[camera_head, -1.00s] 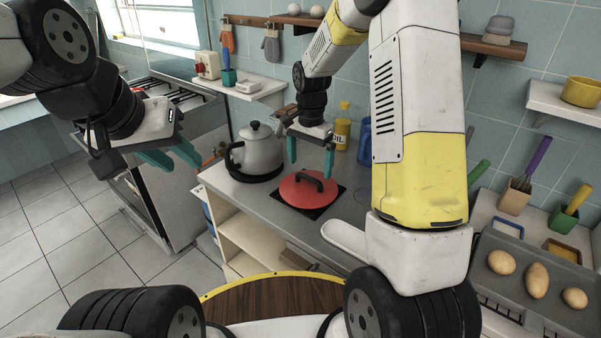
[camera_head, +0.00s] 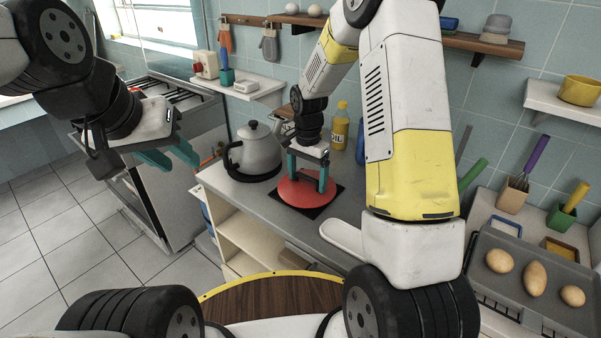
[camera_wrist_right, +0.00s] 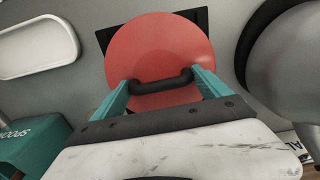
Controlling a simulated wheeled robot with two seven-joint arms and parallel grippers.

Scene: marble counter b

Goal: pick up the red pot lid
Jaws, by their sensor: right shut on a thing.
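The red pot lid (camera_head: 300,199) lies flat on a black square mat (camera_head: 333,197) on the grey counter; it fills the upper middle of the right wrist view (camera_wrist_right: 158,48). Its dark arched handle (camera_wrist_right: 161,85) spans between the teal fingers of my right gripper (camera_head: 308,178). The right gripper points down over the lid and is shut on the handle, with a finger at each end of it. The lid still appears to rest on the mat. My left gripper (camera_head: 172,158) is open and empty, off the counter at the left, in front of the stove.
A grey kettle (camera_head: 257,149) stands close left of the lid. An oil bottle (camera_head: 340,128) and a blue container (camera_head: 361,142) stand behind it. A white tray (camera_head: 344,240) lies at the counter's front right.

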